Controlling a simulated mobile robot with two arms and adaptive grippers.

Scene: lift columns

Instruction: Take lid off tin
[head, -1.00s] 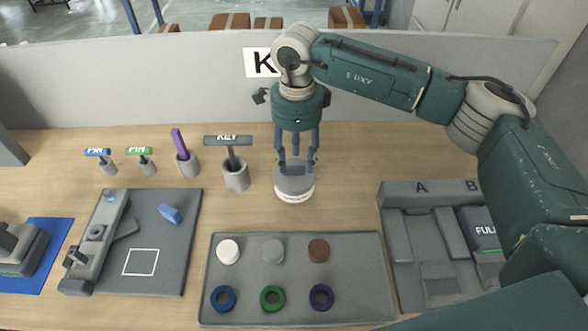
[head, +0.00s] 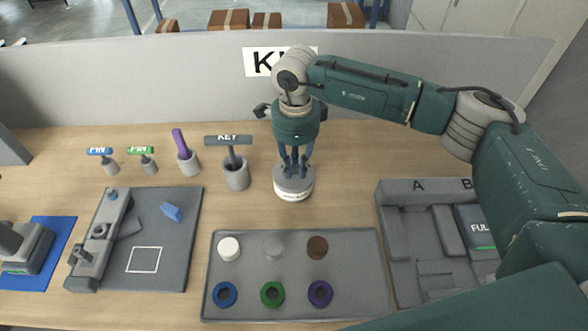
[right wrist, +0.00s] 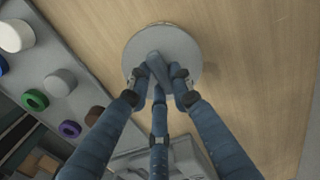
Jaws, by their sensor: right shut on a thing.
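The tin (head: 296,195) is a short round can with a white band. It stands on the table at the middle back in the head view. Its grey round lid (head: 282,182) is on top of it; the lid also shows in the right wrist view as a grey disc (right wrist: 187,45) with a raised grip bar (right wrist: 156,66). My right gripper (head: 294,172) points straight down over the tin, and its fingers are shut on the lid's grip bar. In the right wrist view the gripper (right wrist: 160,82) covers part of the bar. My left gripper is not in view.
A grey tray (head: 375,285) with several caps and rings lies in front of the tin. The KEY tool (head: 229,140) stands in a cup (head: 236,178) close to its left. A tray marked A and B (head: 392,245) is at the right. A grey partition (head: 130,85) stands behind.

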